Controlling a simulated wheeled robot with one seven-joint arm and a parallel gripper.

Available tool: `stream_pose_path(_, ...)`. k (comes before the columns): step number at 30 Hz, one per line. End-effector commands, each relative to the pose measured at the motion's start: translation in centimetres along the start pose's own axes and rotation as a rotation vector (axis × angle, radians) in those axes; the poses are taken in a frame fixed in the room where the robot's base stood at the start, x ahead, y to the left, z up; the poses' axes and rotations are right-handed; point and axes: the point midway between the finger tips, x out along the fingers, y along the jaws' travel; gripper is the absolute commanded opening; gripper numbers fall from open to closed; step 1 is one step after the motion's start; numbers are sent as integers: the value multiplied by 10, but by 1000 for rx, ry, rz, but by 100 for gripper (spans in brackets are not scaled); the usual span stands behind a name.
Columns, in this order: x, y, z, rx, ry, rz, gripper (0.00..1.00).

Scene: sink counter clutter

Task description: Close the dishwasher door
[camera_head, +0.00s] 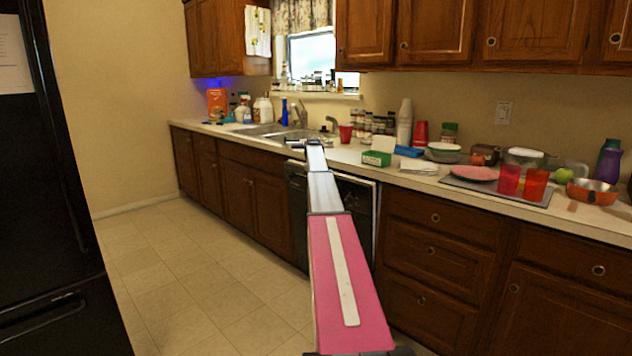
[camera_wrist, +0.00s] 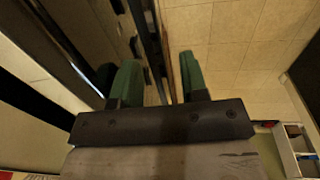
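The dishwasher (camera_head: 361,218) is a dark front panel with a pale edge under the counter in the head view. Its door stands upright or nearly so; I cannot tell whether it is flush with the cabinets. My arm hides its middle. My gripper (camera_head: 305,143) is at the far end of my arm, near the counter edge above the dishwasher. In the wrist view, my gripper (camera_wrist: 158,72) has two green fingers spread apart with nothing clearly held. A dark, upright strip with a pale edge shows between and beyond them; contact cannot be told.
The counter (camera_head: 410,180) above holds clutter: a green-and-white box (camera_head: 377,158), red cups (camera_head: 522,182), a pan (camera_head: 592,191) and bottles. The sink (camera_head: 270,131) is farther left. A black refrigerator (camera_head: 45,180) stands at left. Tiled floor (camera_head: 200,290) between is clear.

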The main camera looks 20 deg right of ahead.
Motion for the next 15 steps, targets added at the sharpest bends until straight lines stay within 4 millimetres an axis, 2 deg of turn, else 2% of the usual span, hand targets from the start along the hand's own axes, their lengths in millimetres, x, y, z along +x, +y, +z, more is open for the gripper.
stream_pose_path(8, -17, 0, 0, 0, 1, 0, 40)
stream_pose_path(15, -58, 0, 0, 0, 1, 1, 40)
